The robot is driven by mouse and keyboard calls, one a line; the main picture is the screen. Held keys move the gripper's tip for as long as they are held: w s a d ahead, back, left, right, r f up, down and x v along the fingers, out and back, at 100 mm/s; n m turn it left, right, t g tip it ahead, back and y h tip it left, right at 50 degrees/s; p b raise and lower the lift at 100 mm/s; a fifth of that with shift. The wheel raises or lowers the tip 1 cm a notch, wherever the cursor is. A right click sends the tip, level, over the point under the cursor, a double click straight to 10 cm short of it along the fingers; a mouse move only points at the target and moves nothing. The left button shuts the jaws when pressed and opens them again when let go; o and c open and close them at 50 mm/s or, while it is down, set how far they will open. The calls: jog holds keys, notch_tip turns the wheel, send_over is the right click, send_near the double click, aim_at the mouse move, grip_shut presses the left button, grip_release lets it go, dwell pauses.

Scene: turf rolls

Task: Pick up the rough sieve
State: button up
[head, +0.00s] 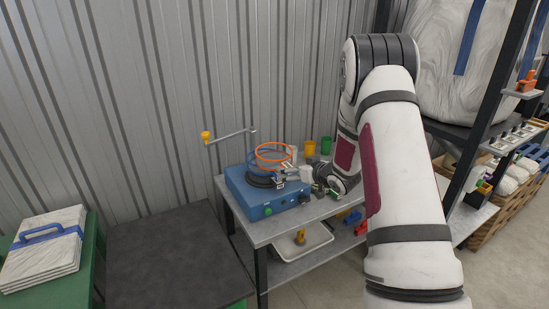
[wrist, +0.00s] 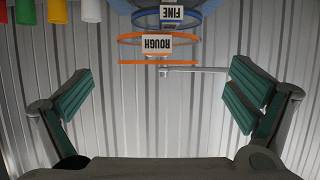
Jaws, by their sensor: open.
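The rough sieve is an orange ring (head: 257,154) on top of the stacked rings over the blue machine (head: 265,205) in the head view. In the wrist view the rough sieve (wrist: 157,45) shows its white ROUGH tag upside down, beyond and between my fingers. The blue fine sieve (wrist: 172,15) with a FINE tag sits beside it, lower in the stack. My gripper (wrist: 162,82) is open and empty, its green-padded fingers spread either side of the tag's line. In the head view my gripper (head: 287,177) is close to the stack's right side, partly hard to make out.
A crank arm (head: 230,135) with a yellow knob reaches left above the machine. Yellow (head: 310,148) and green (head: 326,146) cups stand behind on the grey table (head: 262,234). A white tray (head: 312,245) is on the lower shelf. A dark bench (head: 170,260) stands left.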

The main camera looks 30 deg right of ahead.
aim_at(287, 165)
jog(key=shift+x, duration=3.95)
jog(key=shift+d+r, duration=0.1)
grip_shut()
